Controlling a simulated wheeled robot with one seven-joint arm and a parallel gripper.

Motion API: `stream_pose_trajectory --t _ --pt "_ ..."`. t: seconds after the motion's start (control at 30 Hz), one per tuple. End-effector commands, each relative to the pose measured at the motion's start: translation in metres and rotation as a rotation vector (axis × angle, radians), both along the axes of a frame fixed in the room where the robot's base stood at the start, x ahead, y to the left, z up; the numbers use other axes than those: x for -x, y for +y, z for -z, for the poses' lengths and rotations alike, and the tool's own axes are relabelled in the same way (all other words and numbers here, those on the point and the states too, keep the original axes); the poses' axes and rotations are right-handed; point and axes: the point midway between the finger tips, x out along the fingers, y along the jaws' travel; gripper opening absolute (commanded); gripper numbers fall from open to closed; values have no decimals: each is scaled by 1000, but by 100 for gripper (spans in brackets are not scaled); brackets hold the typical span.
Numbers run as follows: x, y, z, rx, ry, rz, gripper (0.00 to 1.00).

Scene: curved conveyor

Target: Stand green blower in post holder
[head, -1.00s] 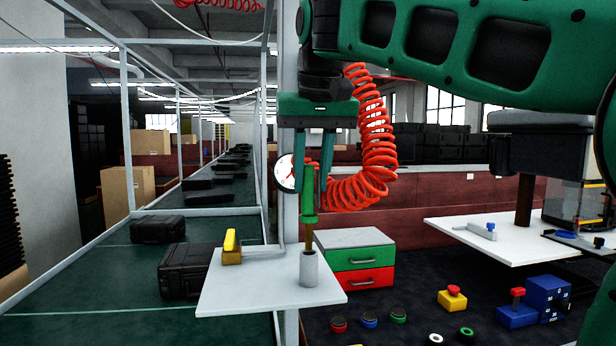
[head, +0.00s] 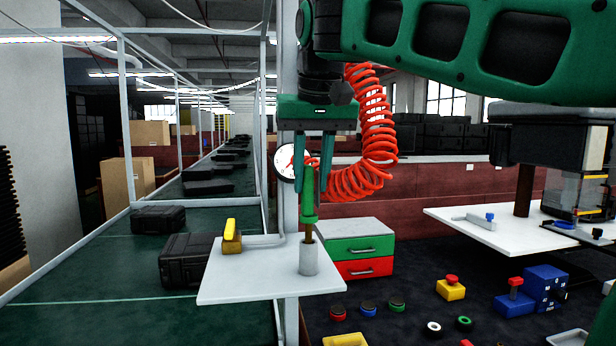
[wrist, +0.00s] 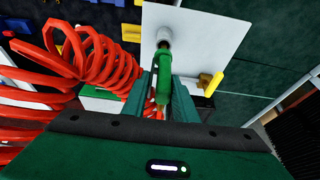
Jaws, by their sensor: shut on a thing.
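The green blower (head: 309,198) is upright, and its thin brown nozzle points down. My gripper (head: 313,190) is shut on its upper body, with one finger on each side. The post holder (head: 309,260) is a short grey cylinder on a white shelf (head: 240,285). The nozzle's lower end meets the holder's top opening and appears to be inside it; how deep is hidden. In the wrist view the blower (wrist: 164,80) lies between the fingertips, in line with the holder (wrist: 164,35). A red coiled hose (head: 365,140) hangs beside my gripper, and a red strand shows at the blower's top.
A yellow-handled tool (head: 232,238) stands on the shelf left of the holder. A drawer box with green and red fronts (head: 365,258) is behind right. The conveyor (head: 100,265) with black cases runs at left. Buttons (head: 368,309) lie on the dark surface at right.

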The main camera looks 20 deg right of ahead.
Motion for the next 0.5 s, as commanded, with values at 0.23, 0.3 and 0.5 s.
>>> stream_pose_trajectory --t 0.23,0.3,0.5 --pt "0 0 5 0 0 0 13" --pt "0 0 7 0 0 0 13" --pt "0 0 11 0 0 0 13"
